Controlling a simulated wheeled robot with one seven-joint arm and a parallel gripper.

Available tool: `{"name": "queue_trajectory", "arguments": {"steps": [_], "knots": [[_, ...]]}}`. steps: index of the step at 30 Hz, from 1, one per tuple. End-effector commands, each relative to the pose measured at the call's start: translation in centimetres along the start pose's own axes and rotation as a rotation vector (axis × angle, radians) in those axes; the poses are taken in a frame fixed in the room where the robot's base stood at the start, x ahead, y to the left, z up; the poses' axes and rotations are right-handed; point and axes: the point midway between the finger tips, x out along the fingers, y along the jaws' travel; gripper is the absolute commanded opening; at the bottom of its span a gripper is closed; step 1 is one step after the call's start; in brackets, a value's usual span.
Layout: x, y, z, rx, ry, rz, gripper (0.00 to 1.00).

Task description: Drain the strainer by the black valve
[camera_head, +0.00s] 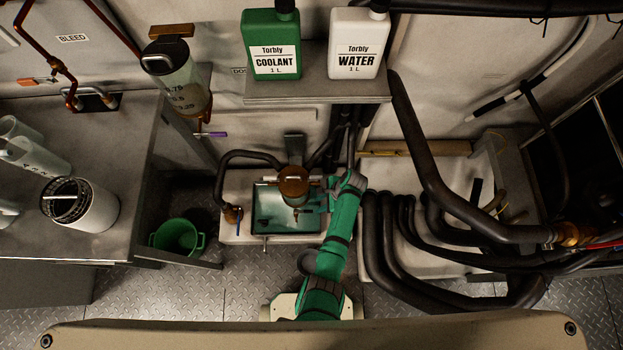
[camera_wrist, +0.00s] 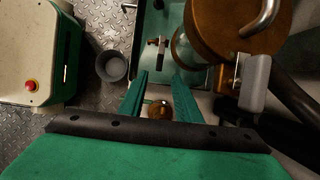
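The strainer (camera_head: 294,186) is a copper-brown cylinder above a green-lined tray (camera_head: 262,238). Its round body (camera_wrist: 222,28) also shows large at the top right of the wrist view, with a metal bar handle. A small brass fitting with a dark handle, seemingly the black valve (camera_wrist: 162,50), sits beside it, beyond my fingertips. My gripper (camera_wrist: 160,82) is open, its two green fingers apart and not on the valve. A round brass part (camera_wrist: 158,111) shows between the fingers, lower down. In the head view my arm reaches to the strainer's right; the fingertips cannot be made out there.
A grey lever (camera_wrist: 255,82) is close right of my fingers. Thick black hoses (camera_head: 385,240) crowd the right. A green bucket (camera_head: 180,237) stands on the floor. Coolant (camera_head: 272,45) and water (camera_head: 358,44) bottles stand on the shelf.

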Motion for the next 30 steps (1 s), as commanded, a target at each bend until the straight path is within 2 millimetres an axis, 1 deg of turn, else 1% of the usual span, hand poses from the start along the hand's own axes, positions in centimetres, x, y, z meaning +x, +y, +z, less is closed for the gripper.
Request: {"name": "queue_trajectory", "arguments": {"steps": [9, 15, 22, 30], "knots": [[5.1, 0.1, 0.2, -0.006, 0.001, 0.004, 0.3], [7.8, 0.1, 0.1, -0.005, 0.001, 0.002, 0.3], [9.7, 0.1, 0.3, -0.012, 0.002, 0.003, 0.3], [10.1, 0.1, 0.1, -0.008, 0.002, 0.0, 0.3]]}}
